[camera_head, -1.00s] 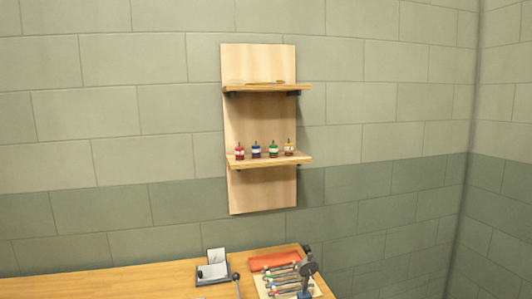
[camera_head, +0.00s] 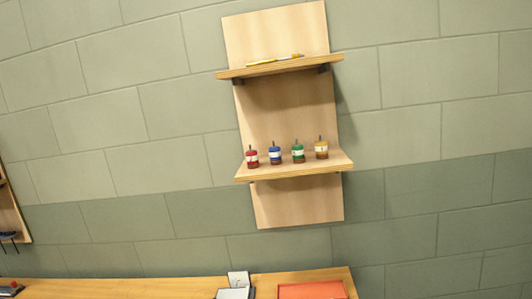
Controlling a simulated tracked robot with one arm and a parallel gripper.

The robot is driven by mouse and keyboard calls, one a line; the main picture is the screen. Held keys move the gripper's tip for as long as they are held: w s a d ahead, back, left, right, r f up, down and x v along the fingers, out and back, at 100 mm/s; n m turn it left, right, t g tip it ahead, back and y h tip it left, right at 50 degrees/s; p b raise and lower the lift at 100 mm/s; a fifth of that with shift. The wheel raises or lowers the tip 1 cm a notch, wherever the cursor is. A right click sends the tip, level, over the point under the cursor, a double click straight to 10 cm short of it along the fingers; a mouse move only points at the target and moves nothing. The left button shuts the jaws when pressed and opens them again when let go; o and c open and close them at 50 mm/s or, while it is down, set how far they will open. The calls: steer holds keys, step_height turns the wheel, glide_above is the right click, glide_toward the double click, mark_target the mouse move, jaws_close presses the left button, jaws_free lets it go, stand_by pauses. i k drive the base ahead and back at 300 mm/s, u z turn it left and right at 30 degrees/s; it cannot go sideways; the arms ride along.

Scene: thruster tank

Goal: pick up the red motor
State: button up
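The red motor (camera_head: 251,158) is a small upright cylinder with a white band and a thin shaft on top. It stands at the left end of a row on the lower shelf (camera_head: 297,171) of a wooden wall unit. To its right stand a blue motor (camera_head: 274,156), a green motor (camera_head: 298,154) and a yellow-tan motor (camera_head: 321,150), all upright and apart. My gripper is not in view.
A thin yellow item (camera_head: 275,61) lies on the upper shelf (camera_head: 280,66), above the motors. A wooden bench (camera_head: 130,289) runs below, with a grey-white device (camera_head: 237,287) and an orange-red mat (camera_head: 311,290). Part of another wooden wall unit (camera_head: 12,218) shows at the left edge.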

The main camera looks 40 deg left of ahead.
mark_target(252, 157)
steer(key=u, duration=0.45)
steer(key=i, duration=0.9)
steer(key=u, duration=0.75)
